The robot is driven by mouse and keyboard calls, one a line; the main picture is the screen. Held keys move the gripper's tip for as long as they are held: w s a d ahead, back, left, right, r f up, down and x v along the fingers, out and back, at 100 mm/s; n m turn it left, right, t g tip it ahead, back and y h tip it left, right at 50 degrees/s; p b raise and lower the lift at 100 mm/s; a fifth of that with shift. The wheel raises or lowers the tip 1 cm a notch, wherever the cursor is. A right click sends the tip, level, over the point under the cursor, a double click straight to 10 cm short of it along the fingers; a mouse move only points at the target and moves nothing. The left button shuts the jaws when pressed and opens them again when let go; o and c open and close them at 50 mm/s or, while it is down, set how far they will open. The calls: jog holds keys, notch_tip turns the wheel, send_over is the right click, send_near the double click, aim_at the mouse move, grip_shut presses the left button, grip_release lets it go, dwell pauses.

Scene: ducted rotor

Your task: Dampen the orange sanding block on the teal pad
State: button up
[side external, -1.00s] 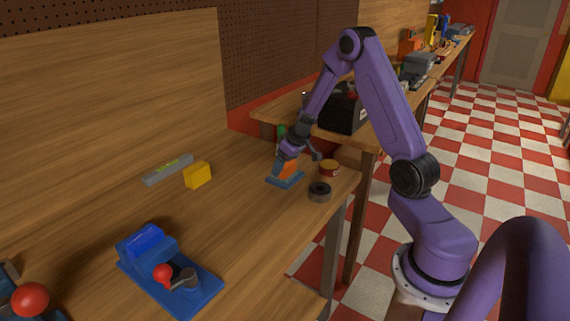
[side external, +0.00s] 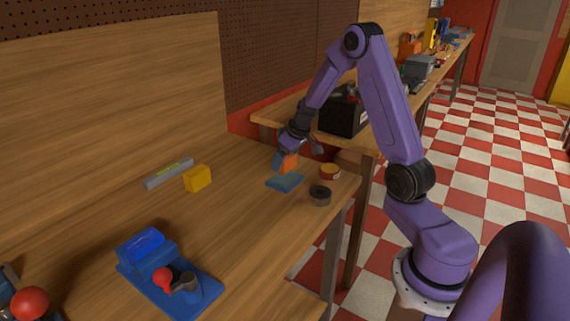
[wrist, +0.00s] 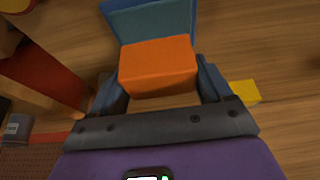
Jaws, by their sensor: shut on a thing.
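The orange sanding block (side external: 288,163) is held in my gripper (side external: 284,160), a little above the teal pad (side external: 287,180). In the wrist view the orange block (wrist: 158,66) sits between my two blue fingers (wrist: 160,88), which are shut on it. The teal pad (wrist: 152,22) shows beyond the block there, with a blue edge. The pad lies flat on the wooden bench near its right edge. The underside of the block is hidden.
A dark round roll (side external: 320,195) and a red-and-yellow tin (side external: 330,172) stand right of the pad. A yellow block (side external: 197,178) and a grey level-like bar (side external: 168,173) lie to the left. Bench between is clear.

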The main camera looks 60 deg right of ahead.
jog(key=shift+r, duration=1.8)
jog(key=shift+w+a, duration=0.1)
jog(key=shift+a, duration=0.2)
jog(key=s+a, duration=0.4)
jog(key=a, duration=0.6)
jog(key=s+a+r, duration=0.1)
jog(key=s+a, duration=0.3)
jog(key=a, duration=0.7)
jog(key=shift+s+a, duration=0.15)
